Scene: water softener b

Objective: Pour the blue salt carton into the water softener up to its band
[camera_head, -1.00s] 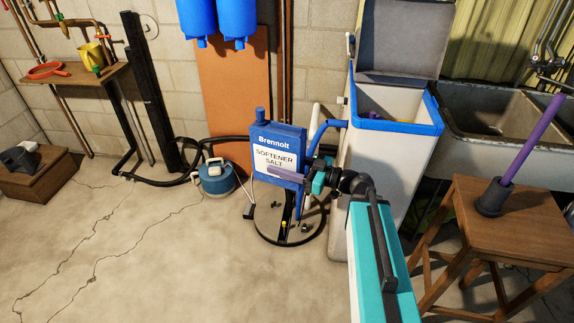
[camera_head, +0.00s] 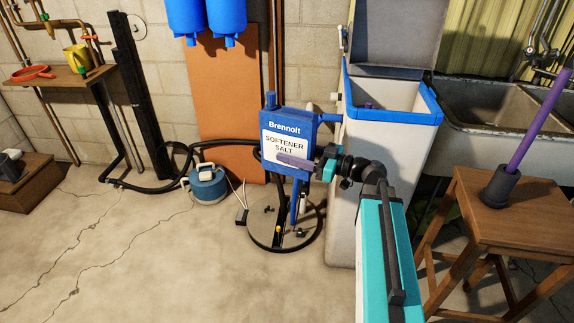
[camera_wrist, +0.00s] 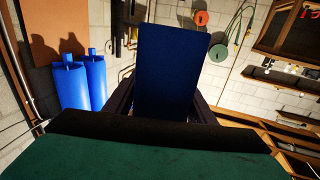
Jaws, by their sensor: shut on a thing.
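The blue salt carton (camera_head: 286,124), with a white "Brennolt Softener Salt" label, is upright in my gripper (camera_head: 297,162) in the head view. A purple finger lies across its label. The carton is held in the air above the round floor cover. In the wrist view the carton (camera_wrist: 170,75) shows as a dark blue face between my fingers. The water softener (camera_head: 380,165) is a tall white cabinet with a blue rim, just right of the carton. Its grey lid stands open at the back. Its band and the salt level inside are not visible.
A wooden stool (camera_head: 500,205) with a purple plunger (camera_head: 522,150) stands at right, before a stone sink (camera_head: 497,125). A round sump cover (camera_head: 268,228) with a black hose lies below the carton. A blue canister (camera_head: 208,185) sits left. Floor at front left is clear.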

